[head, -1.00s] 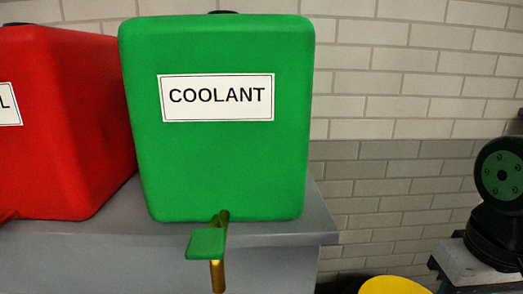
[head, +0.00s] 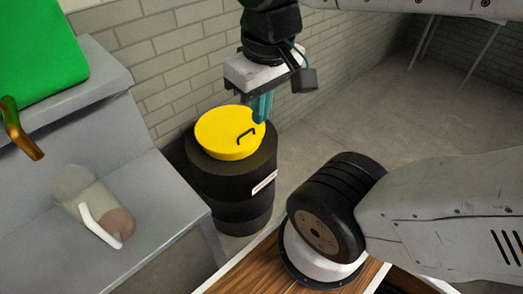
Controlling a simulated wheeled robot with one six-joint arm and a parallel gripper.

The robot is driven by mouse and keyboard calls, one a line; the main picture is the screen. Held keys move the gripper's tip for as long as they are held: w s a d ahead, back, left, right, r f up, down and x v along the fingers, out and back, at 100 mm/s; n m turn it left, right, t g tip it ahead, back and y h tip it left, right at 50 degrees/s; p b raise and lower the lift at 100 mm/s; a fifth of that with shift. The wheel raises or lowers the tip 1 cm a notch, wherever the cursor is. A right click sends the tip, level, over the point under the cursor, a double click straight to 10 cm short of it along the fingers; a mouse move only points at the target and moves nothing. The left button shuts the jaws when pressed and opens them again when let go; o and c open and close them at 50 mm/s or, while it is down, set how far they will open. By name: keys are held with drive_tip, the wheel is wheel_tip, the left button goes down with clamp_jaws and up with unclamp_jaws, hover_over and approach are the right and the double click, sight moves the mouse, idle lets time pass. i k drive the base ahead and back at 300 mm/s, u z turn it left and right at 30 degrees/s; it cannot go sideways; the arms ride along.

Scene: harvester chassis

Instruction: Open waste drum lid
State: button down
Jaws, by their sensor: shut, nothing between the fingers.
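The waste drum (head: 235,190) is a black barrel with a pale label, standing on the floor near the brick wall. Its yellow lid (head: 222,128) sits on top and looks closed. A thin dark handle (head: 246,135) stands up on the lid's right part. My gripper (head: 262,110) points down with its teal fingers together and nothing held. In the head view its fingertips appear over the lid's right edge, close to the handle. I cannot tell whether they touch it.
A grey stepped bench (head: 110,160) stands left of the drum. On it are a green tank (head: 40,50) with a brass tap (head: 20,130) and a clear jug with a white handle (head: 98,225). Open floor (head: 345,120) lies right of the drum.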

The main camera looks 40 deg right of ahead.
sight(230, 130)
drive_tip(key=z, duration=2.2)
drive_tip(key=k, duration=1.05)
drive_tip(key=u, duration=1.6)
drive_tip(key=i, duration=0.5)
